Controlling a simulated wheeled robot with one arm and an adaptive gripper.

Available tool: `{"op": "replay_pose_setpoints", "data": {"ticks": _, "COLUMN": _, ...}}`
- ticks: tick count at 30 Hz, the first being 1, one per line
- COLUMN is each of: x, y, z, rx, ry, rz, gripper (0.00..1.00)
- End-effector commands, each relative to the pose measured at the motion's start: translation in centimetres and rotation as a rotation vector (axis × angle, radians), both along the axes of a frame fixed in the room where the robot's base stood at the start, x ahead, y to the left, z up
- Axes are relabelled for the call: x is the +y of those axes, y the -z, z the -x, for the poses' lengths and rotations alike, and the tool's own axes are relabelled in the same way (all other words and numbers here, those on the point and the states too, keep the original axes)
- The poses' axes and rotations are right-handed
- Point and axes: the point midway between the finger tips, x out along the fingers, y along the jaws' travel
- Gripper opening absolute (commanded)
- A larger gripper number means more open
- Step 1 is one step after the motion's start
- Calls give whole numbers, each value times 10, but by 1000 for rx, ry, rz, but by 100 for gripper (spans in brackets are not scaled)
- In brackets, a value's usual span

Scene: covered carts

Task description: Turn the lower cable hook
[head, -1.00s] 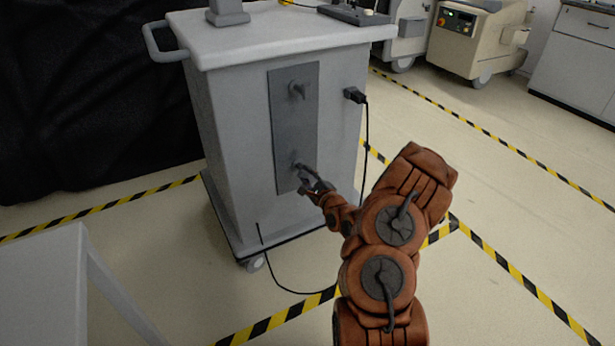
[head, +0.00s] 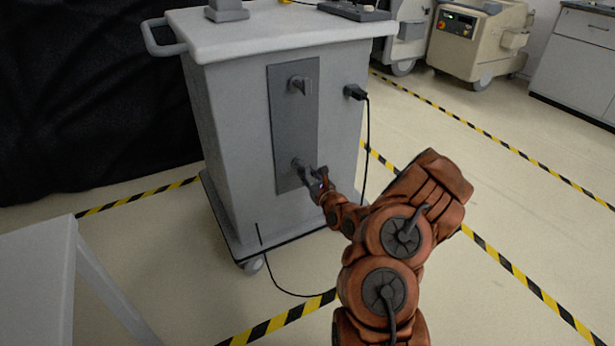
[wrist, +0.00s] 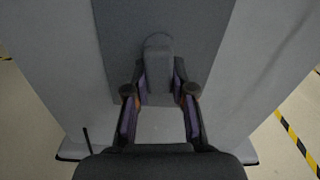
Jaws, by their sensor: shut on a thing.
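The lower cable hook (head: 298,163) is a small grey hook near the bottom of a dark grey panel (head: 291,125) on the side of a grey cart. In the wrist view the hook (wrist: 158,60) stands between the two fingers of my gripper (wrist: 159,80), with a finger against each side. My gripper (head: 313,178) is shut on it, in front of the panel. The fingers partly hide the hook in the head view. The upper cable hook (head: 300,84) is on the same panel, above and free.
A black plug (head: 354,92) with a hanging cable (head: 367,140) is on the cart (head: 230,140), right of the panel; the cable reaches the floor. A white table (head: 40,270) stands at lower left. Open floor with striped tape lies to the right.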

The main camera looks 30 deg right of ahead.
Motion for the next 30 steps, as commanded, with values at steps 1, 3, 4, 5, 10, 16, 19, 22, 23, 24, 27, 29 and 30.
{"op": "replay_pose_setpoints", "data": {"ticks": 1, "x": 1, "y": 1, "z": 0, "rx": -2, "ry": -1, "rz": -25, "gripper": 0}}
{"op": "replay_pose_setpoints", "data": {"ticks": 3, "x": 1, "y": 1, "z": 0, "rx": -4, "ry": -1, "rz": -56, "gripper": 0}}
{"op": "replay_pose_setpoints", "data": {"ticks": 4, "x": 1, "y": 1, "z": 0, "rx": -4, "ry": -1, "rz": -67, "gripper": 0}}
{"op": "replay_pose_setpoints", "data": {"ticks": 5, "x": 1, "y": 2, "z": 0, "rx": -5, "ry": -1, "rz": -78, "gripper": 0}}
{"op": "replay_pose_setpoints", "data": {"ticks": 10, "x": 0, "y": 1, "z": 0, "rx": -7, "ry": 0, "rz": -118, "gripper": 0}}
{"op": "replay_pose_setpoints", "data": {"ticks": 16, "x": 0, "y": 1, "z": 0, "rx": -8, "ry": 0, "rz": -132, "gripper": 0}}
{"op": "replay_pose_setpoints", "data": {"ticks": 19, "x": 0, "y": 1, "z": 0, "rx": -8, "ry": 0, "rz": -133, "gripper": 0}}
{"op": "replay_pose_setpoints", "data": {"ticks": 22, "x": 0, "y": 1, "z": 0, "rx": -8, "ry": 0, "rz": -133, "gripper": 0}}
{"op": "replay_pose_setpoints", "data": {"ticks": 23, "x": 0, "y": 1, "z": 0, "rx": -8, "ry": 0, "rz": -133, "gripper": 0}}
{"op": "replay_pose_setpoints", "data": {"ticks": 24, "x": 0, "y": 1, "z": 0, "rx": -8, "ry": 0, "rz": -133, "gripper": 0}}
{"op": "replay_pose_setpoints", "data": {"ticks": 27, "x": 0, "y": 1, "z": 0, "rx": -9, "ry": 0, "rz": -132, "gripper": 31}}
{"op": "replay_pose_setpoints", "data": {"ticks": 29, "x": 0, "y": 1, "z": 0, "rx": -9, "ry": 0, "rz": -132, "gripper": 37}}
{"op": "replay_pose_setpoints", "data": {"ticks": 30, "x": 0, "y": 1, "z": 0, "rx": -9, "ry": 0, "rz": -132, "gripper": 41}}
